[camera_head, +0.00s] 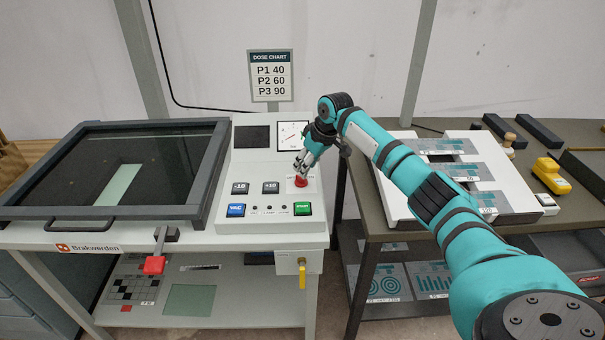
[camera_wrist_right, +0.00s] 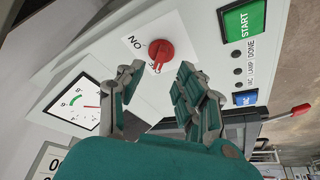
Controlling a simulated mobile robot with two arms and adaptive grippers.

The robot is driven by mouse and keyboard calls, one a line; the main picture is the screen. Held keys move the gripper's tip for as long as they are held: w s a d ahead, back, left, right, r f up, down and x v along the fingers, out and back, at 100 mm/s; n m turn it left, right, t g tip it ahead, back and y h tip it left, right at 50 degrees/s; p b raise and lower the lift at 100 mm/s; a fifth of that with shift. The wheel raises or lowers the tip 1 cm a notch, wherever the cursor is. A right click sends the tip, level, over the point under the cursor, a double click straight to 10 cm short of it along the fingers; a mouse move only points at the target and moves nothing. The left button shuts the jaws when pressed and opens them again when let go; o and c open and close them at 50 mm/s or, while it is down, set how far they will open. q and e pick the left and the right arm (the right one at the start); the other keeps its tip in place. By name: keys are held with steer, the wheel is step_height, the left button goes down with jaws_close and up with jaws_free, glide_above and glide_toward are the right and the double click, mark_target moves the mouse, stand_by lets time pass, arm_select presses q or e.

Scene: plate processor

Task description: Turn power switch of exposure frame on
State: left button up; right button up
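The power switch is a red knob (camera_head: 301,181) on a white label on the exposure frame's sloped control panel. In the right wrist view the knob (camera_wrist_right: 161,49) lies just beyond my fingertips, with "ON" printed beside it; the other lettering is partly hidden. My right gripper (camera_head: 303,167) is above the knob, pointing down at the panel. In the wrist view its fingers (camera_wrist_right: 159,72) are spread and empty, with the knob roughly in line with the gap. Contact with the knob is not visible. My left gripper is not in view.
The green START button (camera_head: 302,208) and blue VAC button (camera_head: 236,210) sit close by on the panel. A gauge (camera_head: 293,135) is behind my gripper. The dark-framed glass lid (camera_head: 210,165) is at left. A dark table (camera_head: 535,222) stands at right under my arm.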

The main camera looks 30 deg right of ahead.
mark_target(301, 180)
steer(key=x, duration=0.4)
steer(key=shift+w, duration=0.1)
steer(key=shift+w+f, duration=0.2)
steer(key=shift+f, duration=0.3)
steer(key=shift+a, duration=0.1)
steer(key=c, duration=0.6)
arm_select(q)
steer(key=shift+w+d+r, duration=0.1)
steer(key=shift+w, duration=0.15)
arm_select(e)
steer(key=shift+s, duration=0.1)
jaws_close()
